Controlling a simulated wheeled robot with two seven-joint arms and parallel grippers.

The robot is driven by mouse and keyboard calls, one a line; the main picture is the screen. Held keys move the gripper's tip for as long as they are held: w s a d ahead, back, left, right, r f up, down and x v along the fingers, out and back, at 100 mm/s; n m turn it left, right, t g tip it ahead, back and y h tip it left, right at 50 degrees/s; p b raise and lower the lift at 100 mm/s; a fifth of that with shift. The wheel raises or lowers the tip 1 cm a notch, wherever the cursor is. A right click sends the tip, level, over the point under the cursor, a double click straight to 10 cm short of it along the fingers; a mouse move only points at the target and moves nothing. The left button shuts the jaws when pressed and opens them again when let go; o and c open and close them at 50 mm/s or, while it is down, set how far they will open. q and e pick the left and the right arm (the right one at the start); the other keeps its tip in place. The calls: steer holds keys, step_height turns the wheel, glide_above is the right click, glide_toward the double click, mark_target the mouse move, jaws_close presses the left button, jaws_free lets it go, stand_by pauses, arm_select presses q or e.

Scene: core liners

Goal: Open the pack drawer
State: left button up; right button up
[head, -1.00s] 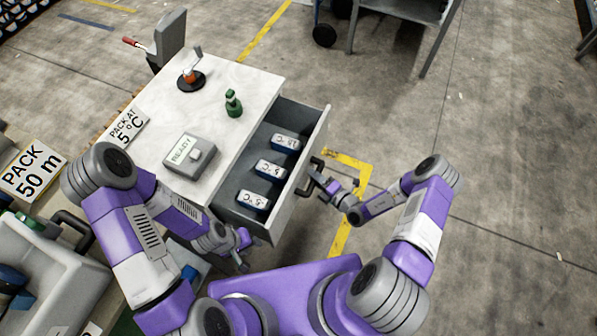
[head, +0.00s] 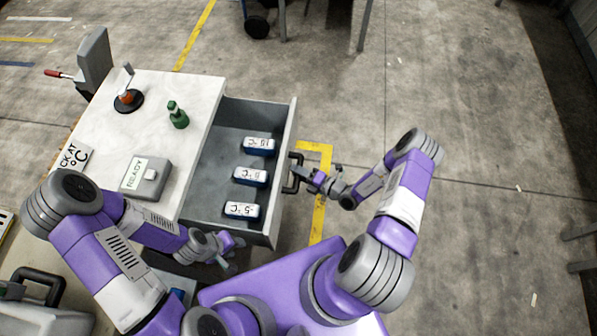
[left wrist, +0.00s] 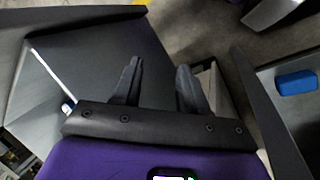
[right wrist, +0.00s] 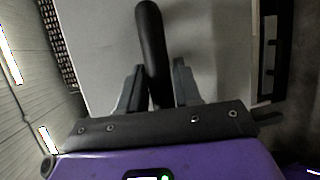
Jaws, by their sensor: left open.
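The pack drawer (head: 215,185) is pulled well out of the white-topped cabinet (head: 185,90). Several labelled blue-and-white packs, such as this pack (head: 251,177), lie in a row inside it. Its black handle (head: 293,172) is on the front panel (head: 283,150). My right gripper (head: 308,178) is at the handle. In the right wrist view the handle (right wrist: 152,45) stands between my right fingers (right wrist: 157,85), which are apart with a gap showing beside it. My left gripper (head: 230,255) is open and empty near the drawer's near corner; its fingers (left wrist: 158,80) show apart.
A grey READY box (head: 147,178), a green bottle (head: 177,115) and a black-based lever device (head: 128,98) stand on the cabinet top. A grey case (head: 35,305) is at the lower left.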

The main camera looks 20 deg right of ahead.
steer(key=shift+o, duration=1.3)
steer(key=p+v, duration=0.1)
steer(key=v, duration=0.6)
steer(key=shift+s+d, duration=0.2)
steer(key=shift+s, duration=0.05)
